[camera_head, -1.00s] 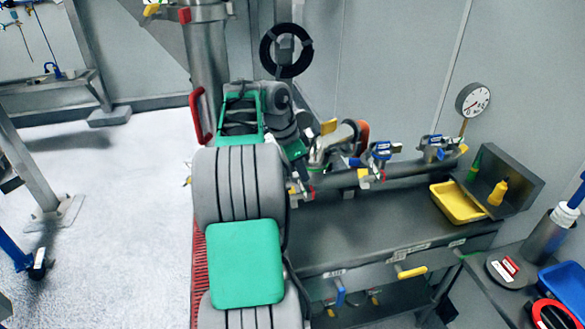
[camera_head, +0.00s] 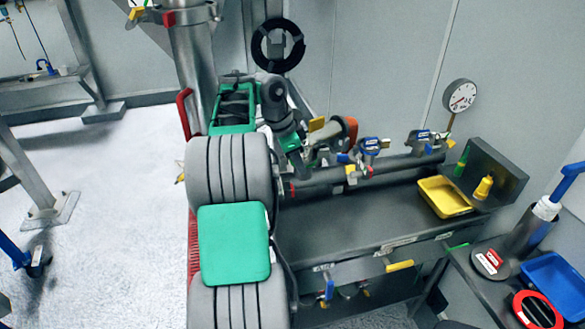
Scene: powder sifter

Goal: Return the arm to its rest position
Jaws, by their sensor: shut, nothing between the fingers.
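My arm, grey ribbed links with green covers, rises through the lower middle of the head view and bends away from me. Its dark wrist leads down to my gripper (camera_head: 298,164), which is small, partly hidden and dark against the pipework. It is shut and empty. It shows close to the left end of the horizontal pipe (camera_head: 365,172); I cannot tell if it touches it.
A steel bench (camera_head: 340,222) carries the pipe, blue valves (camera_head: 370,146), a yellow tray (camera_head: 428,209) and a yellow bottle (camera_head: 483,188). A gauge (camera_head: 460,96) stands behind. A steel column (camera_head: 197,58) rises at left. A side table holds a blue tray (camera_head: 553,280). Left floor is mostly clear.

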